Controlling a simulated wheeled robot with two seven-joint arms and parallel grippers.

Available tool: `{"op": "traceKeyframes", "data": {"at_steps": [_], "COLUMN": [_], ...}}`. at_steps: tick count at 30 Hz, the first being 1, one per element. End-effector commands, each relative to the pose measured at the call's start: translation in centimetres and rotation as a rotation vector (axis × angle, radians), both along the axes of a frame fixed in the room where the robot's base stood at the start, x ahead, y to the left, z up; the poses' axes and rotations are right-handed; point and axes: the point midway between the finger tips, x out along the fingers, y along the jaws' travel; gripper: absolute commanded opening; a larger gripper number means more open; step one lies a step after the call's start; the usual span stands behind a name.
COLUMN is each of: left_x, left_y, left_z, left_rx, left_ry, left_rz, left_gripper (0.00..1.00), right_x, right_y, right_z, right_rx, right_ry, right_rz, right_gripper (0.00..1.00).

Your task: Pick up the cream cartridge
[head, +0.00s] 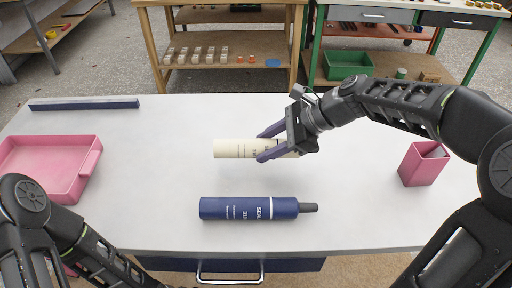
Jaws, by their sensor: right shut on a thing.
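The cream cartridge (233,148) lies sideways near the middle of the grey table, its left end in clear view. My right gripper (265,143) reaches in from the right, its two purple fingers shut on the right part of the cartridge and hiding some of it. I cannot tell whether the cartridge touches the table or is just above it. My left arm shows at the lower left, but its gripper is out of the picture.
A dark blue cartridge (248,208) with a grey nozzle lies nearer the front edge. A pink tray (84,172) is at the left and a pink cup (420,168) at the right. A dark blue bar (84,104) lies at the back left. The table between them is clear.

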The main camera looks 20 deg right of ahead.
Motion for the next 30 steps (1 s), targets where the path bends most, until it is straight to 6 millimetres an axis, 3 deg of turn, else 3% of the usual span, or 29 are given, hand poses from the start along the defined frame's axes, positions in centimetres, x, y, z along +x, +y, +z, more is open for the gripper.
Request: {"op": "traceKeyframes", "data": {"at_steps": [9, 15, 21, 30], "left_x": [0.0, 0.0, 0.0, 0.0], "left_y": [0.0, 0.0, 0.0, 0.0], "left_z": [-0.6, -0.8, -0.8, -0.8], "left_rx": [0.0, 0.0, 0.0, 0.0], "left_ry": [0.0, 0.0, 0.0, 0.0], "left_rz": [-0.001, -0.001, -0.001, -0.001], "left_gripper": [0.36, 0.36, 0.36, 0.36], "right_x": [-3.9, -5.7, -6.5, -6.6], "right_y": [-8.4, -12.1, -13.7, -13.8], "right_z": [0.0, 0.0, 0.1, 0.1], "right_rx": [0.001, 0.0, 0.0, 0.001], "right_ry": [-0.002, -0.002, -0.002, -0.003], "right_rz": [-0.006, -0.003, 0.001, 0.001], "right_gripper": [0.0, 0.0, 0.0, 0.0]}}
